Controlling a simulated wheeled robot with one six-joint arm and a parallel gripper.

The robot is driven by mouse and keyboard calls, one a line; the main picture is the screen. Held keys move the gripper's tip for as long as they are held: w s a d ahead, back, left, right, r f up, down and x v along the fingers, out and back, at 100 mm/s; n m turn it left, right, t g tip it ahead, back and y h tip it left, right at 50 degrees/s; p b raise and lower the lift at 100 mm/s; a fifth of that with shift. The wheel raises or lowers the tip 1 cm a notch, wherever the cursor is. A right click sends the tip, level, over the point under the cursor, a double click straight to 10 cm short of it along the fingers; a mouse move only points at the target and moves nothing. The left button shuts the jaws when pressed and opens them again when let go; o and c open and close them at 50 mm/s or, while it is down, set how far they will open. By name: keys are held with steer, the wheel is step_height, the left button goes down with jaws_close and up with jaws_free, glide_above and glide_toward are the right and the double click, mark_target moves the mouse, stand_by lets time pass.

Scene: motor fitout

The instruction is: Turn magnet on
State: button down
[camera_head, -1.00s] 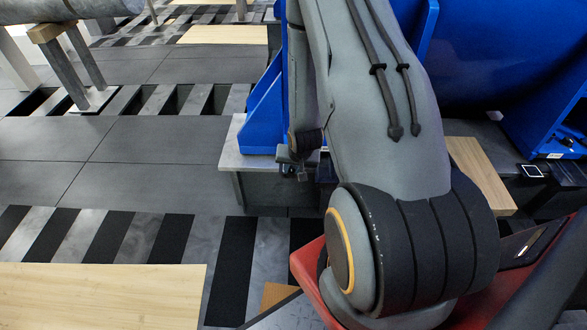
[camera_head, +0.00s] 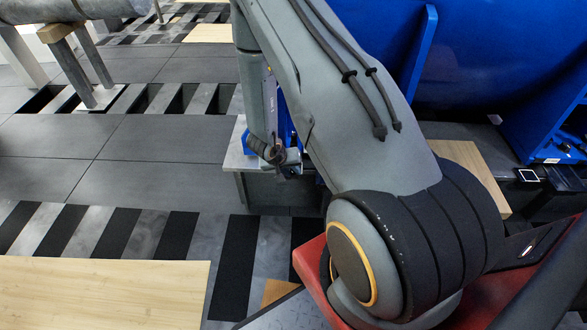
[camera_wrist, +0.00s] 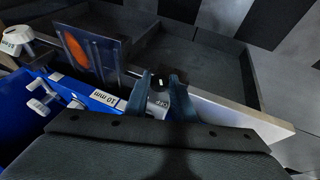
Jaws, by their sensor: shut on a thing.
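In the wrist view, the two fingers of my gripper (camera_wrist: 162,80) are closed around a small dark round knob (camera_wrist: 160,83) with a white mark on it. The knob is on the magnet's pale grey base (camera_wrist: 205,106), and a small label that seems to read OFF upside down is beside it. In the camera_head view, my gripper (camera_head: 284,166) is low at the corner of the pale plate, beside the blue bracket (camera_head: 287,125). The knob is too small to make out there. I cannot tell how far it is turned.
A blue part with a "10 mm" label (camera_wrist: 103,98) lies left of my fingers in the wrist view. In the camera_head view, a large blue housing (camera_head: 480,60) fills the right. The grey floor (camera_head: 90,150) at left is open.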

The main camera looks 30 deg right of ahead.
steer(key=shift+w+a+f+n+g+h+b, duration=0.1)
steer(key=shift+w+n+g+h+b, duration=0.2)
steer(key=shift+h, duration=0.35)
steer(key=shift+s+a+f+g+h+b, duration=0.1)
steer(key=shift+g+h, duration=0.3)
steer(key=shift+h, duration=0.25)
steer(key=c, duration=2.5)
jaws_free()
steer(key=shift+w+r, duration=0.1)
steer(key=shift+c, duration=0.2)
jaws_close()
steer(key=o, duration=1.1)
jaws_free()
steer(key=shift+c, duration=0.2)
steer(key=p+v, duration=0.4)
steer(key=v, duration=0.4)
steer(key=shift+a, duration=0.1)
